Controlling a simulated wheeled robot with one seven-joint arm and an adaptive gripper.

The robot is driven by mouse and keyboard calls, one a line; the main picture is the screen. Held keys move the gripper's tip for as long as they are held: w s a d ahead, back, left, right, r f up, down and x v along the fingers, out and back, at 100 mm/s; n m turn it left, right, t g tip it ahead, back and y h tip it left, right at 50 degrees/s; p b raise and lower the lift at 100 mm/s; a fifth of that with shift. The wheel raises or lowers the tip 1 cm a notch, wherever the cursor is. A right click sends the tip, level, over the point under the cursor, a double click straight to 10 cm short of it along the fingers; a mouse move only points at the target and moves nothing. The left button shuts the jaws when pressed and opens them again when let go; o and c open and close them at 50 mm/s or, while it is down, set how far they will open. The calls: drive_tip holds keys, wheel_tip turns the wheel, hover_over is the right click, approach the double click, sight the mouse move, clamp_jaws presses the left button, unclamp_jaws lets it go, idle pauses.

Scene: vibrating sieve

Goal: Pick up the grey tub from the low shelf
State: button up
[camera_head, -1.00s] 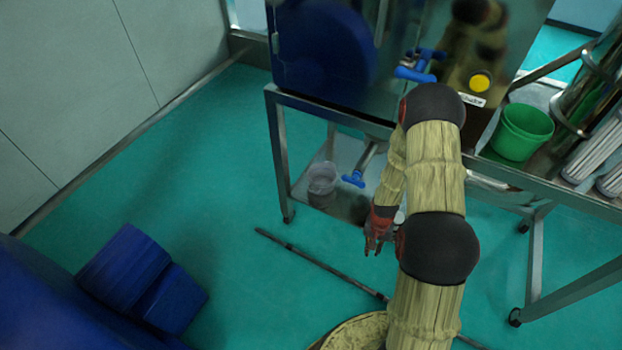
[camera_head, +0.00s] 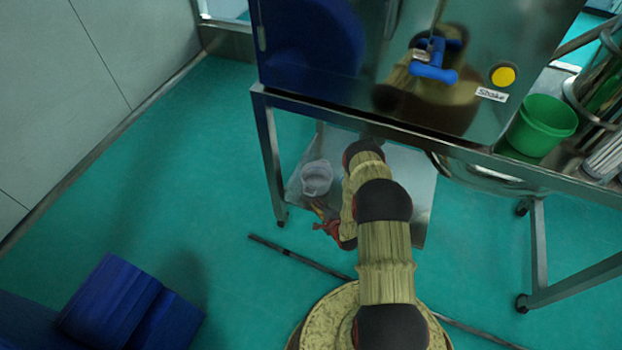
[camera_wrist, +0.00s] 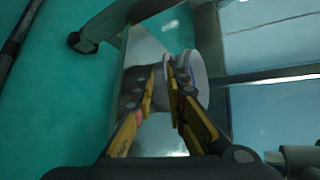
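The grey tub (camera_head: 317,177) stands upright on the low shelf (camera_head: 408,172) under the steel machine, near the shelf's left end. My gripper (camera_head: 320,217) is at the shelf's front edge, just in front of the tub and apart from it in the head view. In the wrist view my gripper (camera_wrist: 161,88) has its two fingers apart with a narrow gap between them.
The table frame's left leg (camera_head: 270,165) and its upper rail (camera_head: 350,118) bound the shelf space. A green bucket (camera_head: 541,127) stands at the upper right. Blue bins (camera_head: 112,300) are at lower left.

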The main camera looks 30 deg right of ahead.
drive_tip(key=shift+m, duration=0.5)
drive_tip(key=b+x, duration=0.1)
drive_tip(key=x, duration=0.1)
drive_tip(key=b+x, duration=0.1)
drive_tip(key=x, duration=0.2)
drive_tip(key=b+x, duration=0.1)
drive_tip(key=x, duration=0.2)
drive_tip(key=shift+w+d+r, duration=0.1)
drive_tip(key=shift+d+r, duration=0.05)
drive_tip(key=shift+r, duration=0.35)
drive_tip(key=shift+c, duration=0.5)
clamp_jaws()
